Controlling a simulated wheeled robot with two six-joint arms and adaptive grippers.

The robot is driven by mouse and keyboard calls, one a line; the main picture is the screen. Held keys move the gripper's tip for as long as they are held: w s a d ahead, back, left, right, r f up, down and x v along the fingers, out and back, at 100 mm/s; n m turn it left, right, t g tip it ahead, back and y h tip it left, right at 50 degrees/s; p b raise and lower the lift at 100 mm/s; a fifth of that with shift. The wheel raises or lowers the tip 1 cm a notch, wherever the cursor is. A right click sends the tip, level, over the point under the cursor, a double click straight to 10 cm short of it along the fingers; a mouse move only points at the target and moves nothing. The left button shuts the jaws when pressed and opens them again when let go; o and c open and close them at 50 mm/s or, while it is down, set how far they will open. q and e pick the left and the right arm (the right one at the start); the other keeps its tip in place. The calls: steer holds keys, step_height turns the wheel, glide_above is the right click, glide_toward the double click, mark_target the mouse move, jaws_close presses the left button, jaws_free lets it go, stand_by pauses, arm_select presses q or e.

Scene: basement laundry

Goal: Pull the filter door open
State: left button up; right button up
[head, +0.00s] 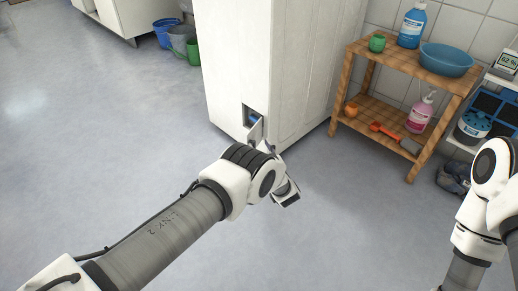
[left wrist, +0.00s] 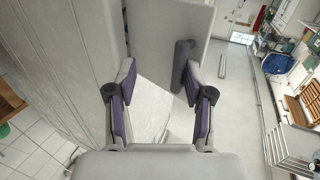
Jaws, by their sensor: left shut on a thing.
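The filter door (head: 257,130) is a small pale flap low on the white machine (head: 262,60). It stands swung out, and a dark opening with blue inside (head: 252,115) shows beside it. My left gripper (head: 266,148) is at the flap, its fingers largely hidden by my wrist. In the left wrist view the door is a pale panel (left wrist: 165,25) with a dark grey handle (left wrist: 183,62). My left gripper (left wrist: 160,78) is on the handle, which lies close against the right finger. My right gripper is out of view.
Buckets (head: 180,40) stand behind on the left. The grey floor in front of the machine is clear.

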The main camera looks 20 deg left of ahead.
arm_select(q)
steer(key=shift+w+d+r, duration=0.1)
steer(key=shift+w+r, duration=0.15)
steer(key=shift+s+a, duration=0.2)
stand_by(0.3)
steer(key=v, duration=0.7)
steer(key=shift+s+f, duration=0.2)
steer(key=shift+s, duration=0.1)
steer(key=shift+d, duration=0.15)
